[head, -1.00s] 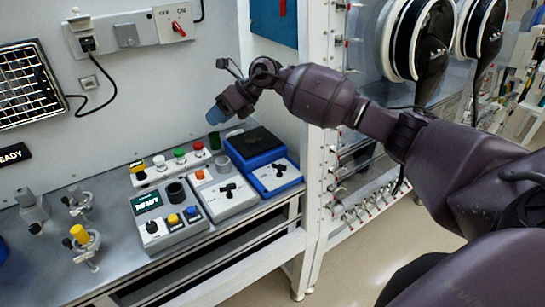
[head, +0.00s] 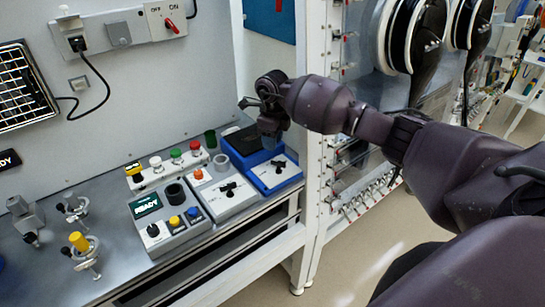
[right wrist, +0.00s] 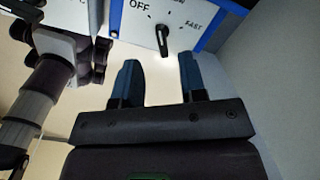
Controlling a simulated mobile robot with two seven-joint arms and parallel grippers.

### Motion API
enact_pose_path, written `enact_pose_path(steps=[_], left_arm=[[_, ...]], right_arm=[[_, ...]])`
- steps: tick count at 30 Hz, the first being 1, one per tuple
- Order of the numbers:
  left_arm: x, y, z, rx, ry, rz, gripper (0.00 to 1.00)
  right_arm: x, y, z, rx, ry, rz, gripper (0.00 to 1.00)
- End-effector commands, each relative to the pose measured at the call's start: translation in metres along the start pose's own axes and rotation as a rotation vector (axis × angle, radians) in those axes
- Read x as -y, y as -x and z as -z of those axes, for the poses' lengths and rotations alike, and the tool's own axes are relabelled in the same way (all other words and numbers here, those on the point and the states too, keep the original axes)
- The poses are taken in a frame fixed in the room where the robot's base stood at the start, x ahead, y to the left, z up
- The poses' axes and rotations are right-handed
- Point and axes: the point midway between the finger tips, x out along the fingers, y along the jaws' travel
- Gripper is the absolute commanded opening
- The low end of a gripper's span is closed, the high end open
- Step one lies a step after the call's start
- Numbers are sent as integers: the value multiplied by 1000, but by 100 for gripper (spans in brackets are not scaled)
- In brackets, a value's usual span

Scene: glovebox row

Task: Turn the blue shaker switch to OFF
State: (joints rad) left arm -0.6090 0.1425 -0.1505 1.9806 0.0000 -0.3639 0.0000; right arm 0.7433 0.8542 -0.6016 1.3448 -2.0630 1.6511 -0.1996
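The blue shaker (head: 240,158) is a blue-framed box with a dark top, at the right end of the bench in the head view. Its sloped white front panel (right wrist: 203,14) shows in the right wrist view, with OFF at left and FAST at right. Its black switch (right wrist: 163,40) stands nearly upright between these words, near a label cut off by the top edge. My right gripper (head: 270,135) hangs just above the shaker. In the right wrist view my right gripper (right wrist: 158,76) is open and empty, its two fingers apart just below the switch. My left gripper is not in the head view.
A white device with a black knob (head: 228,188) stands left of the shaker. Further left are a grey READY box (head: 170,228) and a button strip (head: 170,166). A white frame post (head: 316,150) rises close on the right.

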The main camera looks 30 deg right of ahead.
Motion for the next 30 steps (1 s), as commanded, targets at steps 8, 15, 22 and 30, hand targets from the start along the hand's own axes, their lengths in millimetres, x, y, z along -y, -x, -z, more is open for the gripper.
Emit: enact_pose_path(steps=[8,15,22,30], left_arm=[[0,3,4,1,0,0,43],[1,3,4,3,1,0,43],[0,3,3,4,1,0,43],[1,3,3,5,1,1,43]], right_arm=[[-1,-47,0,-1,-1,-2,38],[0,-68,0,0,-1,-1,38],[0,-71,0,1,0,0,38],[0,-71,0,1,0,0,17]])
